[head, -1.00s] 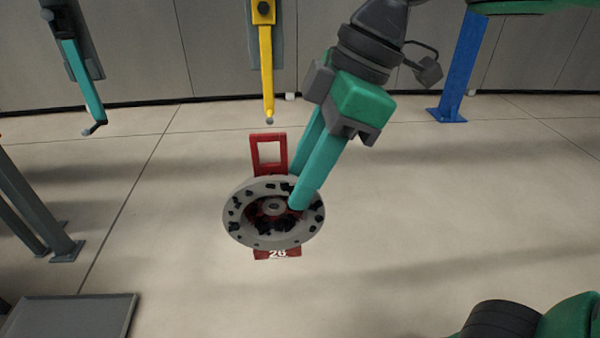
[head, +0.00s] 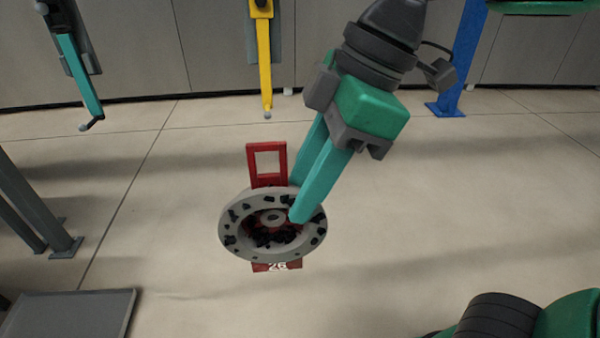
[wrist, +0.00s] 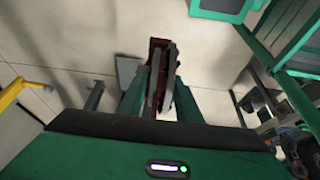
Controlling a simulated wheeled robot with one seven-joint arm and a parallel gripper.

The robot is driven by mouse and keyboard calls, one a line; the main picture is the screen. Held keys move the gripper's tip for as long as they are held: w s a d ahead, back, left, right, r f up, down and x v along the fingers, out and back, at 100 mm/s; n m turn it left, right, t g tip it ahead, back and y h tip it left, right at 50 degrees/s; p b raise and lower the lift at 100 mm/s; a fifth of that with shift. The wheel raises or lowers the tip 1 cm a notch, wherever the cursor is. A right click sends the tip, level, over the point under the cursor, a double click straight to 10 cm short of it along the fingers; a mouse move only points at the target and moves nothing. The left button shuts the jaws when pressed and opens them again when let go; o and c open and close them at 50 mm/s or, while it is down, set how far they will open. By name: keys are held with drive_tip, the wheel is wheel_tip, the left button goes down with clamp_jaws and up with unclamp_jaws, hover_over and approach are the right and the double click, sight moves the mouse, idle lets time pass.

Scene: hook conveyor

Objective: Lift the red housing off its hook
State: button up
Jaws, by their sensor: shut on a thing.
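The red housing (head: 266,184) has an open rectangular red loop on top, a grey round rim with black patches, and a red tag reading 26 at the bottom. My gripper (head: 299,200) is shut on the upper right of its rim. The housing hangs upright in the air, below and apart from the yellow hook (head: 266,80). In the wrist view the housing (wrist: 161,70) shows edge-on between my gripper's fingers (wrist: 160,104). The far finger is partly hidden in the head view.
A teal hook (head: 82,80) hangs at the upper left. Grey posts (head: 30,215) stand at the left, and a grey flat surface (head: 70,315) lies at the lower left. A blue post (head: 458,65) stands behind at the right. The floor around the housing is clear.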

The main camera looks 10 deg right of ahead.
drive_tip(key=shift+s+a+r, duration=0.1)
drive_tip(key=shift+s, duration=1.45)
drive_tip(key=shift+s, duration=0.2)
drive_tip(key=s, duration=0.6)
drive_tip(key=shift+s, duration=0.35)
